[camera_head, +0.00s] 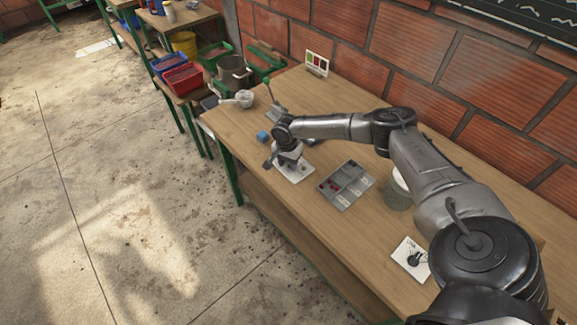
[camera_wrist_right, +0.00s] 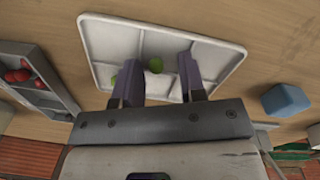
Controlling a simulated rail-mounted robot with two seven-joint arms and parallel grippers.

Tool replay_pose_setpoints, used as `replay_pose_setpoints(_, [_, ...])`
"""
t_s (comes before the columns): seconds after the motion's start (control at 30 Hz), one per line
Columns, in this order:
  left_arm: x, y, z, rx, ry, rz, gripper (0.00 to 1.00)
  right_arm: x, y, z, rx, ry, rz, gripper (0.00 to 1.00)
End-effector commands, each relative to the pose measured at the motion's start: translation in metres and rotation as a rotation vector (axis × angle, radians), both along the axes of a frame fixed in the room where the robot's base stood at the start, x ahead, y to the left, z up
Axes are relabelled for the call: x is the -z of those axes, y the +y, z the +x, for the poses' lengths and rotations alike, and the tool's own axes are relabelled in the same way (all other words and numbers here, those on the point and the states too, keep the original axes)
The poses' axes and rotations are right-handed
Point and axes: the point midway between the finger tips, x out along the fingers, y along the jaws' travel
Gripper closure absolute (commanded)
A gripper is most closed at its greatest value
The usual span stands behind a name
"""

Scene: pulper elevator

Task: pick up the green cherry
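My right gripper (camera_head: 284,160) hangs low over a white tray (camera_head: 302,174) on the wooden table. In the right wrist view the gripper (camera_wrist_right: 159,60) has its two dark fingers apart. My left gripper is not in view.
A grey compartment tray (camera_head: 345,204) with red cherries stands close to the right of the white tray. A blue block (camera_head: 262,136) is at its other side. A metal container (camera_head: 398,192) and a white plate with a black object (camera_head: 408,246) stand farther right.

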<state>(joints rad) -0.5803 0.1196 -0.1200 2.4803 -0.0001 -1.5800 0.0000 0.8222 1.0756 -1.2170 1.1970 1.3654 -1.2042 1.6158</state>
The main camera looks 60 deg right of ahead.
Motion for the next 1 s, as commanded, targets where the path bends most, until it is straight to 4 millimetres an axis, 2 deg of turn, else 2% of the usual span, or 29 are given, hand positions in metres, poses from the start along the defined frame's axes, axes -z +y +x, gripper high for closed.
replay_pose_setpoints(0.03, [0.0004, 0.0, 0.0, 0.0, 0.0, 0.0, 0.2, 0.0027, -0.0001, -0.0023, 0.0, 0.007, -0.001, 0.68])
replay_pose_setpoints(0.37, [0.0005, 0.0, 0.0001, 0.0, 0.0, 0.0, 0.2, 0.0029, 0.0, -0.0028, -0.001, 0.009, -0.001, 1.0])
replay_pose_setpoints(1.0, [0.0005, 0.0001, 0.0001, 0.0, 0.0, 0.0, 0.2, 0.0029, 0.0003, -0.0027, -0.001, 0.008, 0.0, 1.0])
